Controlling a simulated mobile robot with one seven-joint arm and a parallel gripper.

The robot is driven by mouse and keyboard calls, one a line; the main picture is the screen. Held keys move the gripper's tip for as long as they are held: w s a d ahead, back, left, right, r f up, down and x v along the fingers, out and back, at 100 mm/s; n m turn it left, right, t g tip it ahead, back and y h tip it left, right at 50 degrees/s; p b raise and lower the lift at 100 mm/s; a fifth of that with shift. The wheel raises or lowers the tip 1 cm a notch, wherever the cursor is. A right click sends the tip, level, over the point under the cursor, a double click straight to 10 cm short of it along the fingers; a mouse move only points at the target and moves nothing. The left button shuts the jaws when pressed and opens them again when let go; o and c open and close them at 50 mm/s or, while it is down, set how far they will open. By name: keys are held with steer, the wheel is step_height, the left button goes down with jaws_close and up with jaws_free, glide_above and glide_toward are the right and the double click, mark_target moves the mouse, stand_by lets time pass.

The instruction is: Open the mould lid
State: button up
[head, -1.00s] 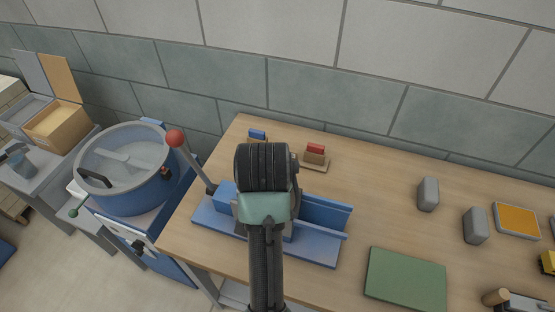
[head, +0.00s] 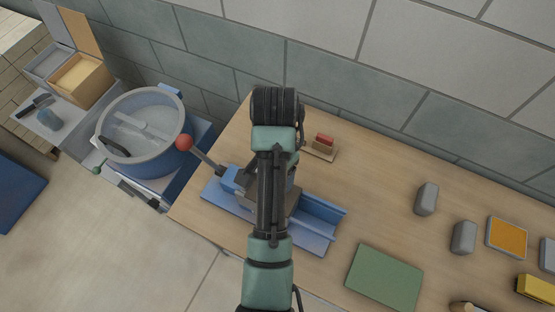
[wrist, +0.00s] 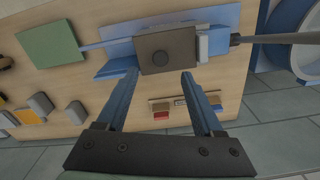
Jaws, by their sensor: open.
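The blue mould (head: 318,217) sits on the wooden table, with a long lever ending in a red ball (head: 185,142) leaning out to its left. A dark brown-grey plate (wrist: 167,50), which looks like the mould lid, lies flat and shut on the mould in the wrist view. It is mostly hidden behind my arm in the head view. My gripper (wrist: 160,76) is open and empty. In the wrist view its two blue fingers point toward the near edge of the lid, apart from each other. I cannot tell whether they touch the lid. The head view hides the fingertips.
A green mat (head: 384,278) lies right of the mould. Grey blocks (head: 427,198) and an orange-topped tray (head: 507,238) stand farther right. A small holder with a red block (head: 324,140) is behind the mould. A round blue mixer (head: 146,135) stands left of the table.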

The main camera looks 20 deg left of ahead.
steer(key=f, duration=1)
steer(key=shift+w, duration=0.2)
steer(key=shift+w+f, duration=0.15)
steer(key=shift+f, duration=0.5)
jaws_close()
steer(key=shift+r, duration=0.1)
stand_by(0.3)
